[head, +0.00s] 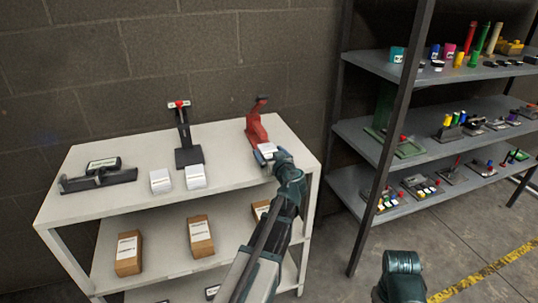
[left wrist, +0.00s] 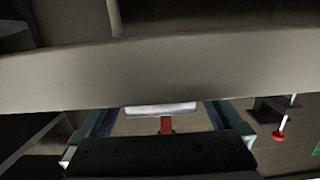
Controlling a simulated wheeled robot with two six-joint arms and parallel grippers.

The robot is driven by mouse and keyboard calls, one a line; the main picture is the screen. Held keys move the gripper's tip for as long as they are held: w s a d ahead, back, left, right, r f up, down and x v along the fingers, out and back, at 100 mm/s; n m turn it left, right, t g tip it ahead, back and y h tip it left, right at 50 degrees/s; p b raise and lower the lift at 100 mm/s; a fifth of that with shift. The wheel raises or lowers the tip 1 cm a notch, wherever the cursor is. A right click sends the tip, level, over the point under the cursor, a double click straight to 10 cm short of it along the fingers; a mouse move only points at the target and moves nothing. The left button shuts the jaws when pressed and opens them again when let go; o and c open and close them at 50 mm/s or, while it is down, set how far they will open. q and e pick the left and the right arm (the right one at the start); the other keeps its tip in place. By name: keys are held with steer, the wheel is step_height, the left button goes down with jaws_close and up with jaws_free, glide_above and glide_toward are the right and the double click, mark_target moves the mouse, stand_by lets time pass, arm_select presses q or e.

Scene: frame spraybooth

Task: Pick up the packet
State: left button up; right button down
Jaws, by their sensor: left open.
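A white packet (head: 267,147) lies on the top shelf of the pale rack, in front of a red clamp-like stand (head: 257,128). My left gripper (head: 264,154) is open at this packet. In the left wrist view the packet (left wrist: 160,109) shows as a pale strip between the two spread fingers (left wrist: 158,125). I cannot tell whether the fingers touch it. Two more white packets, a left one (head: 160,181) and a right one (head: 195,177), stand side by side on the same shelf. My right gripper is not in view; only part of my right arm shows at the lower right.
A black stand with a red knob (head: 188,156) and a dark device (head: 98,177) share the top shelf (head: 225,196). Brown boxes (head: 200,237) sit on the shelf below. A dark rack (head: 350,140) with many small items stands right. The top shelf's front edge is mostly clear.

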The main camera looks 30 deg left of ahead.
arm_select(q)
steer(key=shift+w, duration=0.1)
steer(key=c, duration=1.5)
steer(key=shift+o, duration=0.2)
steer(key=shift+r, duration=0.1)
